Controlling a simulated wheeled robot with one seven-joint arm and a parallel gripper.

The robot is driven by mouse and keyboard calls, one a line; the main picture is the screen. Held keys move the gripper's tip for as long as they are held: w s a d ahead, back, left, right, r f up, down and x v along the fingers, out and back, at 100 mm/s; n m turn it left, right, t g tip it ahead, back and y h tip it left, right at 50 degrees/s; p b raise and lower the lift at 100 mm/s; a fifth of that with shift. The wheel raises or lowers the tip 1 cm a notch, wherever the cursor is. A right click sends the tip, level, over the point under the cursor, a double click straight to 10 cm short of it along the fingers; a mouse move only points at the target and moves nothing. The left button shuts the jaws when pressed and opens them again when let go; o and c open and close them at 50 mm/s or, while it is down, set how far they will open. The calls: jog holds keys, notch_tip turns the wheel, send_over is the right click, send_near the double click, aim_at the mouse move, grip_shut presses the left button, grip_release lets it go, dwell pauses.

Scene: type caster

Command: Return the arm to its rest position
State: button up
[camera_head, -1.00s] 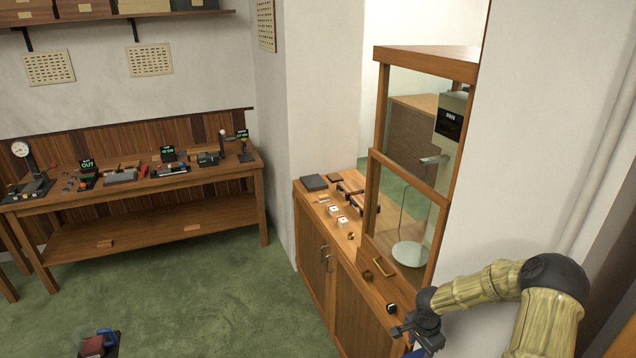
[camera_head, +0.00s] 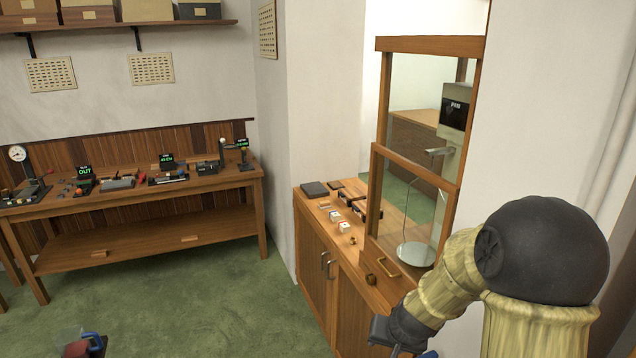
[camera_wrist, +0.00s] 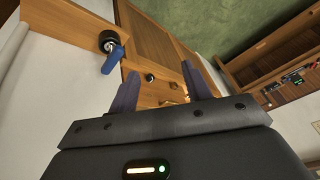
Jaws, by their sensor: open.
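My arm is at the right of the head view, with its dark elbow joint large near the camera. The arm slopes down and left from there to the wrist. My gripper (camera_wrist: 160,84) shows in the wrist view with its two dark fingers apart and nothing between them. In the head view the hand is at the bottom edge, partly cut off, in front of the wooden cabinet (camera_head: 313,267). The cabinet front also shows in the wrist view, beyond the fingers.
A wooden-framed hatch (camera_head: 429,45) with a sliding pane stands on the cabinet. Small white blocks (camera_head: 339,223) lie on its top. A workbench (camera_head: 150,243) with instruments stands at the left. A blue piece (camera_wrist: 113,60) by a black knob shows in the wrist view. Green floor is open between.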

jog(key=s+f+n+g+b, duration=0.1)
jog(key=s+b, duration=0.3)
jog(key=s, duration=1.1)
jog(key=shift+n+g+h, duration=0.4)
jog(key=shift+n+g, duration=0.4)
jog(key=shift+n, duration=0.1)
jog(key=shift+a+f, duration=0.1)
jog(key=shift+c, duration=1.4)
jog(key=shift+w+a, duration=0.1)
jog(key=shift+w, duration=0.05)
